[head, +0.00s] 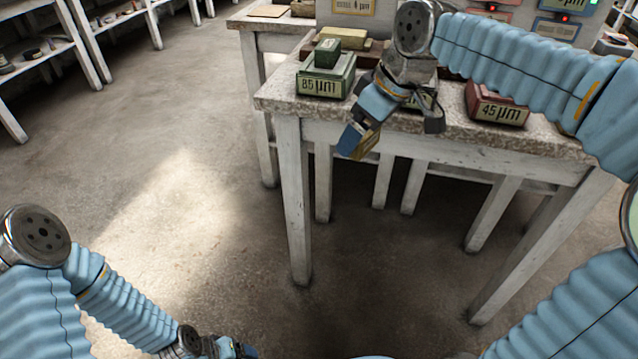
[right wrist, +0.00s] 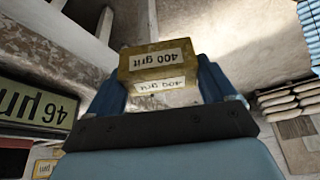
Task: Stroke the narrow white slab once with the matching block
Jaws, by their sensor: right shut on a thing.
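My right gripper (head: 360,128) hangs off the near left part of the table (head: 460,138), pointing down. It is shut on a yellow-brown block (head: 367,144). In the right wrist view the block (right wrist: 158,60) sits between the blue fingers of the gripper (right wrist: 160,82) and its labels read "400 grit", upside down. My left gripper (head: 232,348) is at the bottom edge, low over the floor, and its fingers are too unclear to judge. I cannot make out a narrow white slab for certain; my right arm covers part of the tabletop.
A green box marked "85 µm" (head: 326,84) bears a small green block (head: 328,53) at the table's left. A red box marked "45 µm" (head: 494,107) stands right of my gripper. A green box is partly hidden behind my right wrist. Open floor (head: 180,200) lies left.

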